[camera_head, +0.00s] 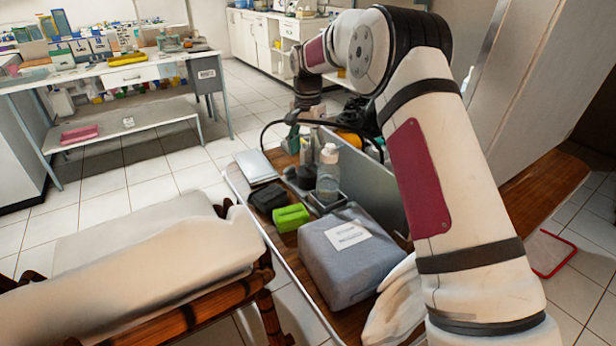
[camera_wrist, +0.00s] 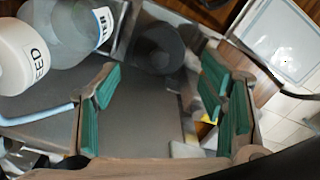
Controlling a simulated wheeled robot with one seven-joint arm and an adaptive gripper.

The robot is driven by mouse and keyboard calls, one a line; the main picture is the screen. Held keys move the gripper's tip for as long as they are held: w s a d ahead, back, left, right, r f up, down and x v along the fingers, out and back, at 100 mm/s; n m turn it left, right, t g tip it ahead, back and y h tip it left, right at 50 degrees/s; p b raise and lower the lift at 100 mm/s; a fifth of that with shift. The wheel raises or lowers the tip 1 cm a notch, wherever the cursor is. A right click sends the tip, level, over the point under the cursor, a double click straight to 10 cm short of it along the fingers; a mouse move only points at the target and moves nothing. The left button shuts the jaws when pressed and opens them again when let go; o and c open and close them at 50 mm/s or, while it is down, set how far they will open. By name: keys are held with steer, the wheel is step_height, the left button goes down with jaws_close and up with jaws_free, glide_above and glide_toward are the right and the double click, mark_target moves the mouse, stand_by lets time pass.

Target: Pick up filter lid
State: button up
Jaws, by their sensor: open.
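My gripper (camera_wrist: 164,108) is open in the wrist view, with green-padded fingers on the left and right and nothing held between them. A dark grey round piece (camera_wrist: 158,48) lies beyond the fingertips, near the middle of the gap; it may be the filter lid, but I cannot tell for sure. It does not appear to touch the fingers. In the head view, my gripper (camera_head: 299,128) is small and low over the far part of the wooden cart, and no lid can be made out there.
A clear bottle (camera_head: 328,175) stands close to my gripper; a white cap (camera_wrist: 22,62) shows at left in the wrist view. A grey bag (camera_head: 345,265), green box (camera_head: 291,217) and black case (camera_head: 268,197) crowd the cart. A grey upright panel (camera_head: 372,185) stands behind the bottle.

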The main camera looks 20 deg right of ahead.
mark_target(308, 166)
steer(key=shift+f+b, duration=0.4)
steer(key=shift+f, duration=2.35)
steer(key=c, duration=0.8)
